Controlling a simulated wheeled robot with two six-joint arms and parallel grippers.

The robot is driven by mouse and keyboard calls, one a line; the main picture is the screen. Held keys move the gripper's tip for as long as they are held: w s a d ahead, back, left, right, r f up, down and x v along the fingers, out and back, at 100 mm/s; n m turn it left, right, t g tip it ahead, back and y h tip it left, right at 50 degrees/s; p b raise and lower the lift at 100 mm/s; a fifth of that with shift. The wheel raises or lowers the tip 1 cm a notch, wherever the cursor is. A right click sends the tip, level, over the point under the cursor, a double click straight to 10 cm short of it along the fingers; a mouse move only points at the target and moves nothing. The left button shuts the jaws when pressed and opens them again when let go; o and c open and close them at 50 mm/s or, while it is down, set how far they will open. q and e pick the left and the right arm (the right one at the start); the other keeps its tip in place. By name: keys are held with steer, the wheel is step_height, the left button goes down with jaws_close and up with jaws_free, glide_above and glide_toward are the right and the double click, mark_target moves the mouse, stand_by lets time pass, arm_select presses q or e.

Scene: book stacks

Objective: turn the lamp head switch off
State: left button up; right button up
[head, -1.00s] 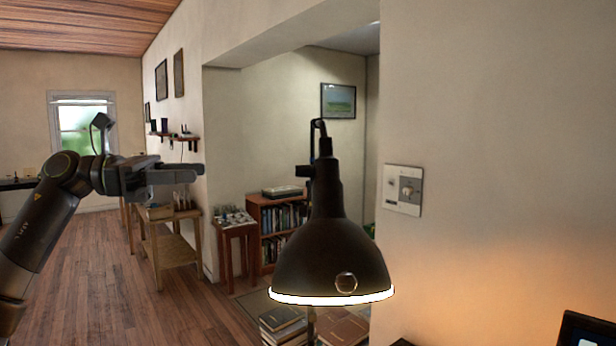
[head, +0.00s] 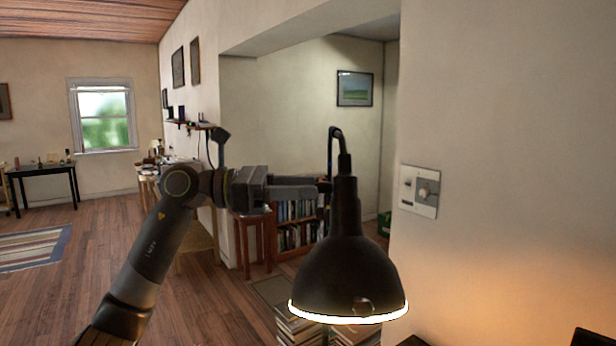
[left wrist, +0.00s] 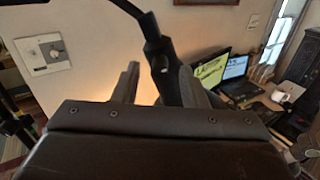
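The black desk lamp head (head: 345,265) hangs in the front middle of the head view, its lower rim glowing white. A small round knob-like part (head: 362,306) shows low on its shade; I cannot tell if this is the switch. My left gripper (head: 322,188) reaches in from the left, its fingers at the lamp's narrow upper neck. In the left wrist view the lamp (left wrist: 163,62) shows between the two spread fingers of the open gripper (left wrist: 163,88). Whether a finger touches the lamp is hidden. My right gripper is out of view.
A wall plate with a dial (head: 419,191) is on the wall right of the lamp. Book stacks (head: 300,328) stand below it, a bookcase (head: 297,235) behind. In the left wrist view, laptop screens (left wrist: 235,67) and a white mug (left wrist: 290,92) stand at right.

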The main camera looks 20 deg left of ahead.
arm_select(q)
steer(key=shift+w+d, duration=0.25)
steer(key=shift+d, duration=0.45)
jaws_close()
steer(key=shift+n, duration=0.3)
steer(key=shift+w+r+n+p, duration=0.1)
steer(key=shift+n+p, duration=2.3)
steer(key=shift+n, duration=1.9)
steer(key=shift+w+n+p, duration=0.1)
steer(key=shift+n+p, duration=2.25)
steer(key=shift+n, duration=1.95)
steer(key=shift+g, duration=0.3)
